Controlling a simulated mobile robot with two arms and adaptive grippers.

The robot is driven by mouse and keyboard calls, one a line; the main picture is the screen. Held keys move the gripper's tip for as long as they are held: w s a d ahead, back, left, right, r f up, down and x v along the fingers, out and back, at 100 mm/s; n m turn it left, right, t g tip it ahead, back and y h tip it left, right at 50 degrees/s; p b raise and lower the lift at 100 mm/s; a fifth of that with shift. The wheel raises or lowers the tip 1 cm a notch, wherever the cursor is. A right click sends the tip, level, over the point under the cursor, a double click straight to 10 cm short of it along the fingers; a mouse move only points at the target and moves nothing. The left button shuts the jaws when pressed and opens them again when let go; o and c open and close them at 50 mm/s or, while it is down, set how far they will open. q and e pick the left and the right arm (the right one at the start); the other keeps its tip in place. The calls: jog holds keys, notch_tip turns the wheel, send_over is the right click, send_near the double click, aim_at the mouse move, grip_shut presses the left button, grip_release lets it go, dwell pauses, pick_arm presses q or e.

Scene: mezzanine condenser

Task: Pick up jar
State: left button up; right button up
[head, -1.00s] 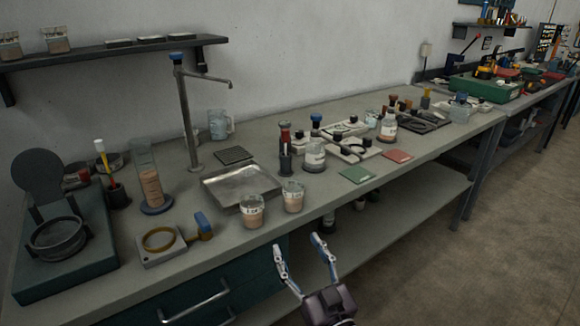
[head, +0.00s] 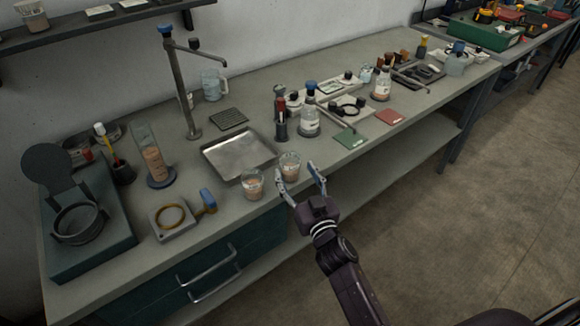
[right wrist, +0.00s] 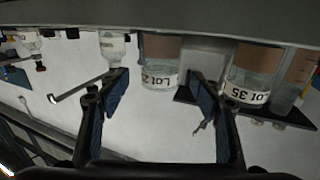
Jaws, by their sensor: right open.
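Two small clear jars with white labels and brown contents stand upright near the bench's front edge: a left jar (head: 252,185) and a right jar (head: 290,167). My right gripper (head: 297,176) is open and empty, its fingers pointing toward the right jar from the front. The right wrist view appears upside down. There, one labelled jar (right wrist: 160,76) shows between the open fingers (right wrist: 160,92), beyond the tips. The other jar, marked "LOT 35" (right wrist: 249,84), is right of the fingers. My left gripper is not in view.
A metal tray (head: 238,160) lies behind the jars. A white-labelled bottle (head: 309,123), a dark-red-topped bottle (head: 280,122) and a green mat (head: 350,138) are to the right. A ring fixture (head: 171,219) is to the left. Floor in front is clear.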

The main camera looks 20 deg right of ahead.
aim_at(294, 168)
jog(key=shift+w+a+p, duration=0.1)
jog(key=shift+w+p, duration=0.3)
jog(key=shift+w, duration=2.15)
jog(key=shift+c, duration=0.4)
jog(key=c, duration=1.2)
jog(key=shift+r, duration=0.25)
